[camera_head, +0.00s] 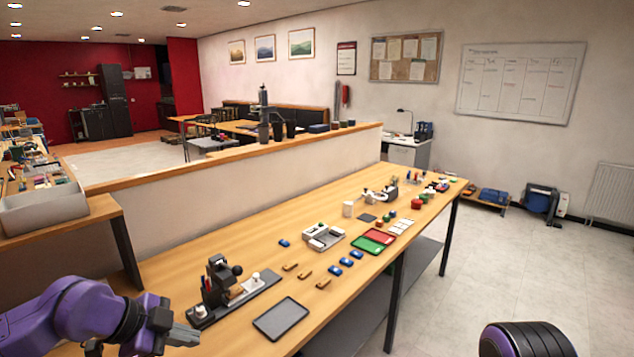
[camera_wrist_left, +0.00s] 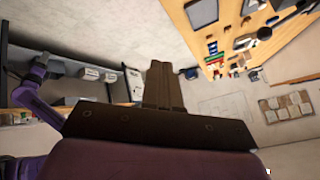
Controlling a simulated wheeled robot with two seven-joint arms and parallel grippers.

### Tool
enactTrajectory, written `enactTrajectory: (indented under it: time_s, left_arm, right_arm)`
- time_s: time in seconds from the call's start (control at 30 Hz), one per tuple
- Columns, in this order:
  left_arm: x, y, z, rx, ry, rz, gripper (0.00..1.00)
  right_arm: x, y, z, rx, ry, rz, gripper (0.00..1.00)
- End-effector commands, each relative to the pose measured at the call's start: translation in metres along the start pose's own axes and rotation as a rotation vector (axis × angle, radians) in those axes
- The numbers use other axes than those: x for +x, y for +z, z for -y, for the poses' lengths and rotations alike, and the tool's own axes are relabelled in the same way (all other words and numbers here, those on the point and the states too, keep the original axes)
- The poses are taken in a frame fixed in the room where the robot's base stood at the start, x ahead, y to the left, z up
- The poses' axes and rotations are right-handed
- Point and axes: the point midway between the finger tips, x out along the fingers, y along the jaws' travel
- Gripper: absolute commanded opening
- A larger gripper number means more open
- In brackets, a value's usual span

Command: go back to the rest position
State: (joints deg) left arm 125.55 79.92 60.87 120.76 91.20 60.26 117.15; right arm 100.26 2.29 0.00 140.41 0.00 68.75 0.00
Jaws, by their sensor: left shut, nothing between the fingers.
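My left gripper (camera_head: 184,335) is at the lower left of the head view, close to the near left corner of the wooden table (camera_head: 200,268). Its fingers are together with nothing between them. In the left wrist view the shut fingers (camera_wrist_left: 163,85) show dark in the middle, and the table (camera_wrist_left: 230,60) appears at the upper right. A purple and black part of my own body shows at the lower right of the head view. My right gripper does not show.
On the table stand a laser marker (camera_head: 220,280) on a dark base, an empty dark tray (camera_head: 281,318), a grey fixture (camera_head: 323,237), several blue pieces (camera_head: 346,261), and green (camera_head: 367,245) and red (camera_head: 379,236) trays. A low partition (camera_head: 200,205) runs behind. The floor at right is open.

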Motion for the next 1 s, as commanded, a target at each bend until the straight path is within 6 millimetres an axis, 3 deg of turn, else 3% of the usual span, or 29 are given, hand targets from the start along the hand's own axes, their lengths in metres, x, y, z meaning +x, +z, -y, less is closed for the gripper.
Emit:
enactTrajectory:
  time_s: [0.27,0.47,0.57,0.67,0.77,0.83,0.87,0.9,1.0]
  left_arm:
    - [0.054,0.024,-0.043,0.302,0.120,0.130,0.00]
    - [0.110,0.056,-0.099,0.721,0.305,0.247,0.00]
    - [0.142,0.083,-0.143,1.043,0.460,0.294,0.00]
    - [0.173,0.126,-0.205,1.522,0.706,0.299,0.00]
    - [0.192,0.182,-0.278,2.181,1.047,0.164,0.00]
    - [0.193,0.218,-0.320,2.652,1.283,-0.049,0.00]
    - [0.191,0.230,-0.334,-2.815,-1.359,0.166,0.00]
    - [0.188,0.245,-0.350,-2.581,-1.239,0.286,0.00]
    - [0.178,0.268,-0.376,-2.116,-0.987,0.485,0.00]
  right_arm:
    - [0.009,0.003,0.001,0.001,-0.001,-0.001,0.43]
    - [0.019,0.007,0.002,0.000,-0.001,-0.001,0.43]
    - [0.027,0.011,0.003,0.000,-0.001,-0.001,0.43]
    - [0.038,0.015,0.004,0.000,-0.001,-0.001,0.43]
    - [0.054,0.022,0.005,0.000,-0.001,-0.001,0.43]
    - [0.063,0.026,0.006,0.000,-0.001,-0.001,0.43]
    - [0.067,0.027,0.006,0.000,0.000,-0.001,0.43]
    - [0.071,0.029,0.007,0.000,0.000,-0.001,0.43]
    - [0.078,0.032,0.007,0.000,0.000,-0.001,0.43]
